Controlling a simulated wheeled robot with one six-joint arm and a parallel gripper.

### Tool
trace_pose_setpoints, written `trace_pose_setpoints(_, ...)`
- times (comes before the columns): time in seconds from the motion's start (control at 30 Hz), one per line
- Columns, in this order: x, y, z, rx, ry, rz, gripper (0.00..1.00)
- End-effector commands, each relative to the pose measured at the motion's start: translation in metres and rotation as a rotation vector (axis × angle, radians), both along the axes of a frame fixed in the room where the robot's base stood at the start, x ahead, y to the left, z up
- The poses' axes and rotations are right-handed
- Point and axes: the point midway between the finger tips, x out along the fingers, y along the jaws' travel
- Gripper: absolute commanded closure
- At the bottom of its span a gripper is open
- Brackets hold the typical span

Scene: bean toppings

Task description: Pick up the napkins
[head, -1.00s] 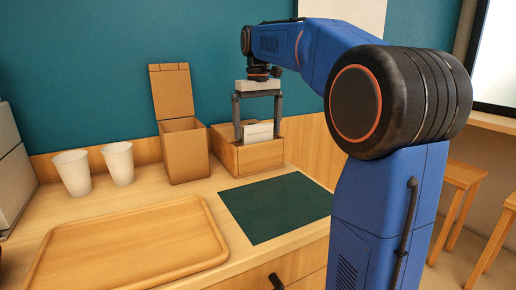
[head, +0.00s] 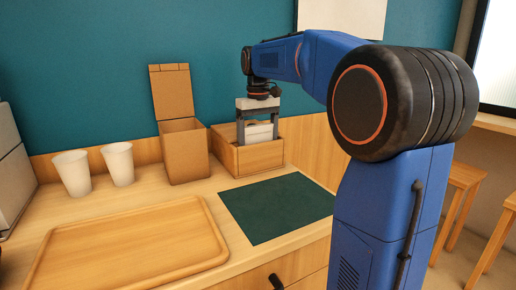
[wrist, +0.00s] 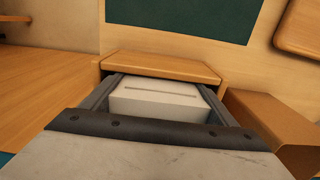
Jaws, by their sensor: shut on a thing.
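The napkins (head: 259,133) are a white stack in a wooden box (head: 261,158) at the back of the counter. My gripper (head: 258,142) points down into the box, with one finger on each side of the stack, shut on it. In the wrist view the white napkins (wrist: 155,100) lie between the two dark fingers, and the box's wooden wall (wrist: 160,66) shows beyond them. The fingertips and the lower part of the stack are hidden by the box.
A cardboard box (head: 184,150) with a raised lid stands close left of the wooden box. Two white cups (head: 118,163) stand farther left. A wooden tray (head: 130,245) lies in front. A dark green mat (head: 278,207) lies bare at front right.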

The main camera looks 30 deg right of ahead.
Motion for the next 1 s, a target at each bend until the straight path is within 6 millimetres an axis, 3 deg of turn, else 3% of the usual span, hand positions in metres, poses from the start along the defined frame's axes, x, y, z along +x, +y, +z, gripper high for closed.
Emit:
trace_pose_setpoints(0.2, 0.0, 0.0, 0.003, 0.0, 0.0, 0.0, 0.4)
trace_pose_setpoints(0.37, 0.001, 0.0, 0.022, 0.0, -0.002, 0.0, 0.4)
trace_pose_setpoints(0.8, 0.001, 0.0, 0.125, 0.0, -0.003, 0.0, 0.4)
trace_pose_setpoints(1.0, 0.001, 0.0, 0.161, 0.0, -0.002, 0.0, 0.4)
